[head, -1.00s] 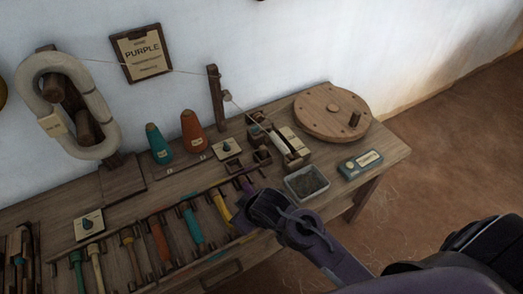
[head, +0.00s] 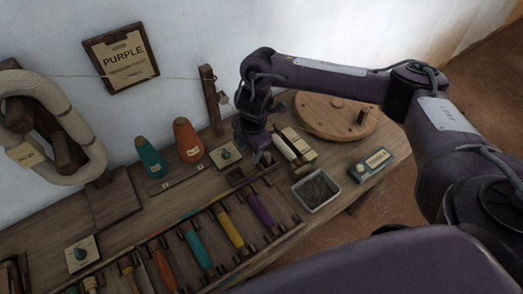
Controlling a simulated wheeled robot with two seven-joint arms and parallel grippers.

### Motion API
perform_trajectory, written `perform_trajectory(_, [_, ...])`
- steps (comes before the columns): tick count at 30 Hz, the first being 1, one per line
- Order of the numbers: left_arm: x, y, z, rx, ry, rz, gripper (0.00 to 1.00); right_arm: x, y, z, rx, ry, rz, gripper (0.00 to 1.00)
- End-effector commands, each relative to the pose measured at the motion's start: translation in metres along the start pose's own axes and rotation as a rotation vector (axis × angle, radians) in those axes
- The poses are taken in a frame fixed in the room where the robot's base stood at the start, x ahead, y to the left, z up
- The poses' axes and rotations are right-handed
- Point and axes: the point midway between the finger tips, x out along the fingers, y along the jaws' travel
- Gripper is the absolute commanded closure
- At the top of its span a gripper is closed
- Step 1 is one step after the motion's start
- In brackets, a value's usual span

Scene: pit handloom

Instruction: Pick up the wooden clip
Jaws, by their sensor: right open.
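My right gripper (head: 257,152) points down over the back of the bench, just left of the bobbin winder (head: 292,146). Its fingers are small and dark here and look empty. I cannot clearly make out the wooden clip. Small dark wooden pieces (head: 237,177) lie just left of and below the gripper, and the gripper hides part of that spot. My left gripper is not in view.
A wooden wheel (head: 335,113), a grey tray (head: 317,204) and a labelled box (head: 370,165) stand to the right. A rack of colored bobbins (head: 228,229) lies in front. Teal (head: 150,157) and orange (head: 188,141) cones and a post (head: 211,98) stand left.

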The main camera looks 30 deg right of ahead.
Motion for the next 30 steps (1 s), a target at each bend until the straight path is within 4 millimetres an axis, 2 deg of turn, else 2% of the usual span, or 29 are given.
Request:
perform_trajectory(1, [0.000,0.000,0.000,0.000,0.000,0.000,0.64,-0.010,0.000,0.019,0.023,-0.031,-0.021,0.55])
perform_trajectory(3, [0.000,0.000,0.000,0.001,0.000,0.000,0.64,-0.018,-0.004,0.035,0.046,-0.056,-0.048,0.55])
perform_trajectory(6, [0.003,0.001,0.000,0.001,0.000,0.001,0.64,-0.019,-0.008,0.047,0.064,-0.074,-0.070,0.55])
perform_trajectory(14, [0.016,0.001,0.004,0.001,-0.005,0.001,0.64,0.010,-0.013,0.052,0.067,-0.074,-0.076,0.55])
perform_trajectory(21, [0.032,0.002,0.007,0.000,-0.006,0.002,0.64,0.045,-0.020,0.059,0.066,-0.072,-0.074,0.55])
perform_trajectory(25, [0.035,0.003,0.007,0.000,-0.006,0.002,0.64,0.053,-0.020,0.060,0.065,-0.072,-0.071,0.55])
perform_trajectory(30, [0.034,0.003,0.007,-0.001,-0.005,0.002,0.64,0.052,-0.019,0.060,0.064,-0.073,-0.069,0.55])
